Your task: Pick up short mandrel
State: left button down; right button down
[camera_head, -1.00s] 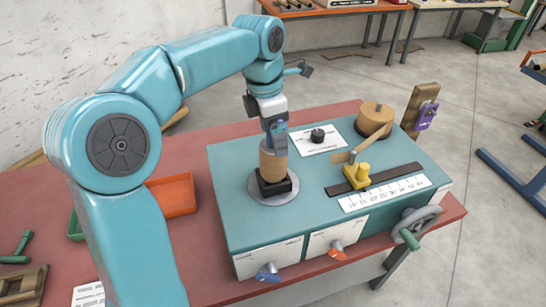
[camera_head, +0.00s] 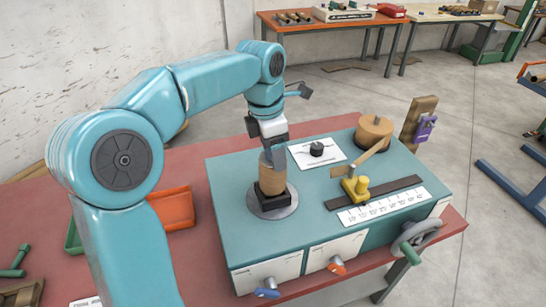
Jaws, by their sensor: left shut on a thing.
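The short mandrel (camera_head: 272,179) is a tan cylinder standing upright on a black block at the middle of a round grey plate (camera_head: 257,208), at the left of the teal winder top. My left gripper (camera_head: 272,160) reaches down from above and is shut on the mandrel's upper part. The gripper's fingers hide part of its top. The mandrel's lower end meets the black block; I cannot tell whether there is a small gap. My right gripper is out of view.
The winder (camera_head: 310,225) carries a white card with a black knob (camera_head: 317,149), a yellow guide (camera_head: 355,186) on a dark rail, a tan paper roll (camera_head: 374,132) and a handwheel (camera_head: 419,232). An orange tray (camera_head: 171,208) lies left on the red table.

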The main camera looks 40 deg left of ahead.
pick_arm(q)
notch_tip(320, 180, up, 25)
jog(key=p, duration=1)
jog(key=shift+s+f, duration=0.1)
jog(key=shift+f, duration=0.05)
